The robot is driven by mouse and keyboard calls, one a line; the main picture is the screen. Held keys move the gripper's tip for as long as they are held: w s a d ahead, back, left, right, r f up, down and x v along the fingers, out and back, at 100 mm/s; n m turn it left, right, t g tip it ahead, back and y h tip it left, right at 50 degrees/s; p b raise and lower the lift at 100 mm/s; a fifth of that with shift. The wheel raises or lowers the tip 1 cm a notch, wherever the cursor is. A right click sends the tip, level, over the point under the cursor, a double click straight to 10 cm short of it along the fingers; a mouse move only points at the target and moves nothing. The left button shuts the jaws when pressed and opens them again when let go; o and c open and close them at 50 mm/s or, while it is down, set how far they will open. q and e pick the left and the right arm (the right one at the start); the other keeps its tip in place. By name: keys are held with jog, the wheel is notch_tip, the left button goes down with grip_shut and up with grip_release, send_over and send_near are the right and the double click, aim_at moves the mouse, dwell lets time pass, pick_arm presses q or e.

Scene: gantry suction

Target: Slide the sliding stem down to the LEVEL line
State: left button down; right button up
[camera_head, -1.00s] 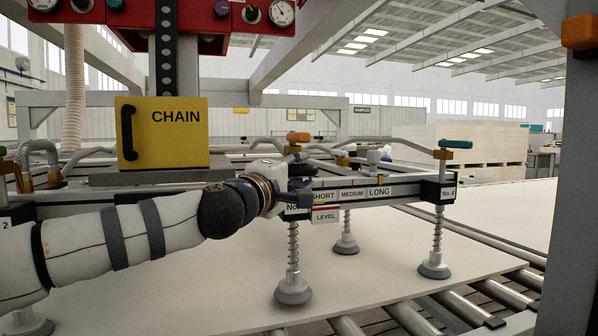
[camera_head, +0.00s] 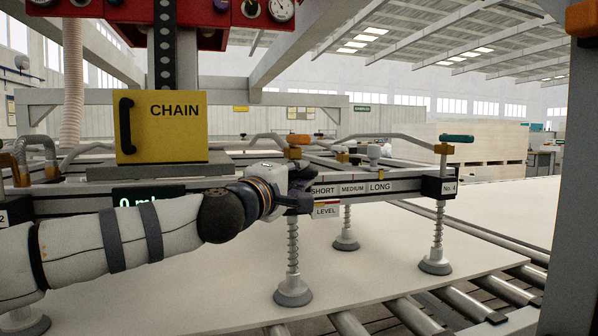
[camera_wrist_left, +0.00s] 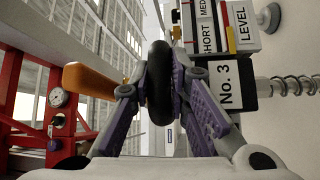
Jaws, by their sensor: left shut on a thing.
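The sliding stem of No. 3 (camera_head: 292,240) stands upright, with a spring around it and a suction cup at its foot on the pale sheet. In the wrist view its spring (camera_wrist_left: 295,85) runs to the right. My left gripper (camera_head: 300,190) is shut on a black round grip (camera_wrist_left: 160,82) in line with this stem; the gripper also shows in the wrist view (camera_wrist_left: 158,92). The LEVEL plate (camera_head: 326,210) with a red line sits just right of the gripper, under the SHORT plate (camera_head: 325,190). The gripper hides the stem's upper part in the head view. My right gripper is out of view.
A grey beam (camera_head: 405,186) carries the plates and ends at the No. 4 block (camera_head: 448,188). An orange handle (camera_head: 298,139) stands above the gripper. A yellow CHAIN box (camera_head: 162,128) is behind my forearm. Rollers (camera_head: 400,312) lie in front.

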pick_arm(q)
jog(key=c, duration=1.5)
grip_release()
jog(key=shift+c, duration=0.2)
jog(key=v, duration=1.2)
